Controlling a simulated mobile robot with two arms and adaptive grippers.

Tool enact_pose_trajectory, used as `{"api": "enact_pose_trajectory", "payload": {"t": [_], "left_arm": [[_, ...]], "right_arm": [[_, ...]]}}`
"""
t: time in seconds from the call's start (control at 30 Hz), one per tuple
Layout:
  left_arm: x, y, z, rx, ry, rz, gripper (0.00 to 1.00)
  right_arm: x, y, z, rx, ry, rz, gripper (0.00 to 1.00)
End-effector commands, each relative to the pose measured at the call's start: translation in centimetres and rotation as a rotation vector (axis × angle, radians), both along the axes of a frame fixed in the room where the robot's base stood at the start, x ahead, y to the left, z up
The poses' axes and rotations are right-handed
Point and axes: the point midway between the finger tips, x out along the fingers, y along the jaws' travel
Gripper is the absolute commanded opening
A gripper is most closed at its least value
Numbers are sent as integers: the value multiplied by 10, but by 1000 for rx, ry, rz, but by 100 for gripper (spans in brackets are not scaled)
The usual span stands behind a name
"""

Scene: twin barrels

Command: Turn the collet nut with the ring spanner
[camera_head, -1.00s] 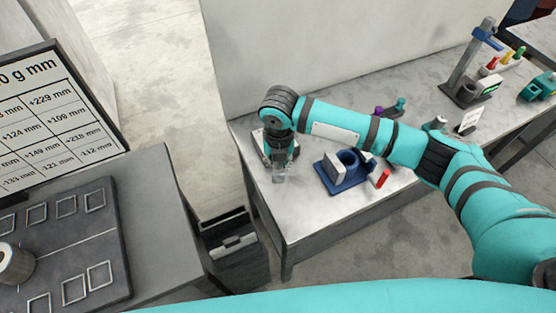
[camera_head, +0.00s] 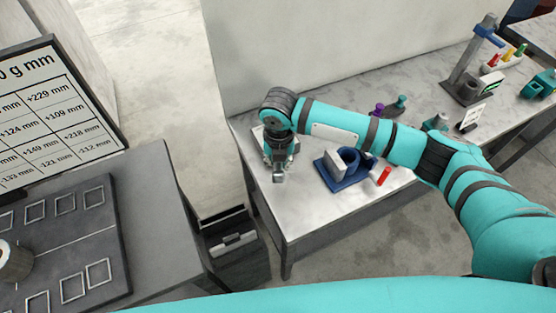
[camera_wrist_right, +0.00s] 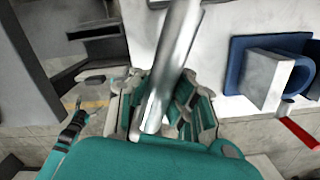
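My right gripper (camera_head: 278,163) is over the left end of the grey-white workbench, pointing down. In the right wrist view a silver bar, which looks like the ring spanner's handle (camera_wrist_right: 172,65), runs between the fingers of my right gripper (camera_wrist_right: 165,112), which look shut on it. A small silver end of the spanner (camera_head: 279,178) shows below the gripper in the head view. A pale fixture (camera_head: 260,137) stands behind the gripper, mostly hidden by it. I cannot make out the collet nut or whether the spanner's ring touches it. My left gripper is not in view.
A blue holder (camera_head: 334,178) with a pale block and a red-handled item (camera_head: 384,177) stand right of the gripper. Purple and teal knobs are behind my forearm. A grey stand (camera_head: 465,85) is farther right. The bench's front left corner is clear.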

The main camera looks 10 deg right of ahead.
Motion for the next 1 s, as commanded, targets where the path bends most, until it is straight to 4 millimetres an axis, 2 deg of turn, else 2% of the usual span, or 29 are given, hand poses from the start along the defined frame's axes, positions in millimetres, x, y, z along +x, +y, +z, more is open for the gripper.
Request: {"api": "enact_pose_trajectory", "payload": {"t": [0.73, 1.0], "left_arm": [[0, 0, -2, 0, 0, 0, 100], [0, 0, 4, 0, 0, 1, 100]], "right_arm": [[0, 0, -5, 1, -1, 3, 0], [1, -15, -4, -1, -3, 97, 0]]}}
